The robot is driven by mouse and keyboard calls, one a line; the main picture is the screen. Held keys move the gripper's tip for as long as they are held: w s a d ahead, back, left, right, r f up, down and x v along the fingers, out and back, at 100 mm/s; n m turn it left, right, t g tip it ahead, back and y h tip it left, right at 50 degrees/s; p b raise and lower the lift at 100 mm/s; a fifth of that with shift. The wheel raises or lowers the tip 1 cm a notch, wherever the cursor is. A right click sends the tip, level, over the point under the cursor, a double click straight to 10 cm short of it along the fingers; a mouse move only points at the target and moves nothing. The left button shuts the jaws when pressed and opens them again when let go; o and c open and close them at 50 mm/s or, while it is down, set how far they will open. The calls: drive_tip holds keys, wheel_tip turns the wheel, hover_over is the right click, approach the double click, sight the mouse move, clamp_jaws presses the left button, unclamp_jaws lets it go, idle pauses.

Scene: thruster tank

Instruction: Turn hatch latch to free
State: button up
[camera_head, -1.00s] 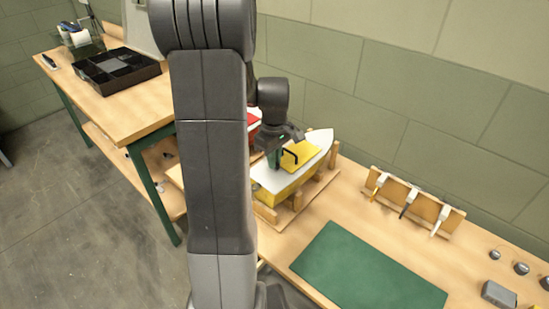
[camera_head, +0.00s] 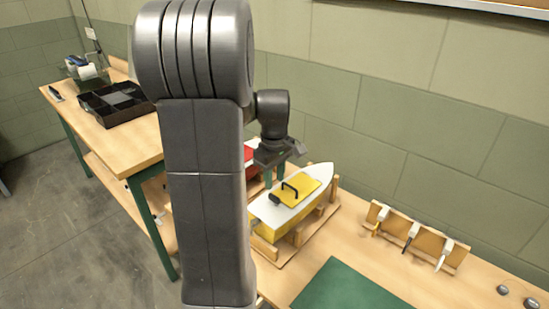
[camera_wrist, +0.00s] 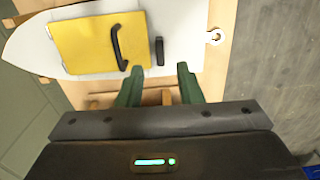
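The model boat has a white deck (camera_head: 315,175) and a flat yellow hatch (camera_head: 303,188); the hatch also shows in the wrist view (camera_wrist: 85,42). A black handle (camera_wrist: 118,47) arches over the hatch. The black hatch latch (camera_wrist: 159,51) lies just beside the hatch edge, parallel to it and apart from the panel; it shows as a dark piece in the head view (camera_head: 274,198). My gripper (camera_wrist: 158,85) is open and empty, its green fingers apart, clear of the latch. In the head view my gripper (camera_head: 275,175) hangs above the boat's near end.
The boat sits in a wooden cradle (camera_head: 328,208) on the bench. A red boat (camera_head: 249,154) is partly hidden behind my arm. A tool rack (camera_head: 415,238) and green mat (camera_head: 345,290) lie to the right. A black tray (camera_head: 115,103) stands on the left table.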

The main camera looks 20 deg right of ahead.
sight(275, 196)
wheel_tip(275, 196, up, 8)
drive_tip(key=shift+f, duration=0.2)
idle(0.4)
wheel_tip(275, 196, down, 14)
drive_tip(key=shift+r, duration=0.15)
idle(0.4)
drive_tip(key=shift+r, duration=0.1)
